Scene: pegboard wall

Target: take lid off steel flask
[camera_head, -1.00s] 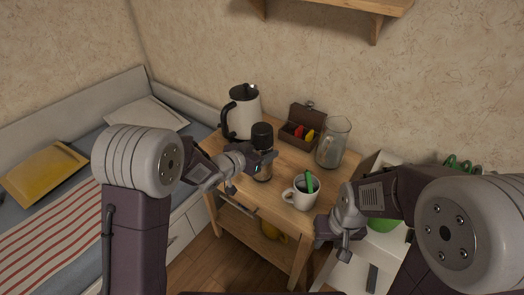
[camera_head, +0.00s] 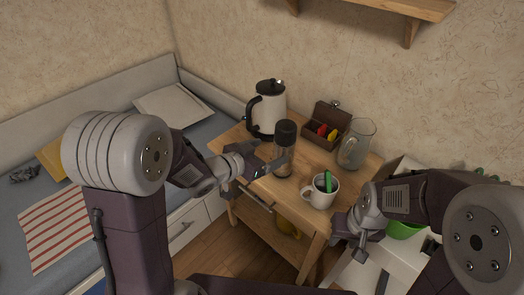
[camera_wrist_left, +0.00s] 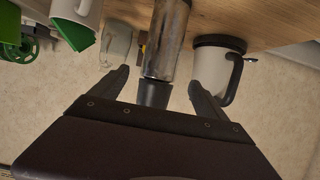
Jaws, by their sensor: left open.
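The steel flask (camera_head: 284,163) stands upright on the wooden table, with its black lid (camera_head: 285,132) on top. My left gripper (camera_head: 277,166) is open at the flask, level with its body below the lid in the head view. In the left wrist view the picture is upside down. The flask body (camera_wrist_left: 166,38) and lid (camera_wrist_left: 154,93) show between the two spread fingers (camera_wrist_left: 158,80), with gaps on both sides. My right gripper (camera_head: 350,248) hangs empty in front of the table's right side; its jaw gap is unclear.
A white kettle (camera_head: 267,108) stands behind the flask to its left. A brown box (camera_head: 326,128) with coloured items and a glass jug (camera_head: 355,145) stand behind right. A white mug (camera_head: 320,192) with a green item is in front right. A bed (camera_head: 150,120) lies left.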

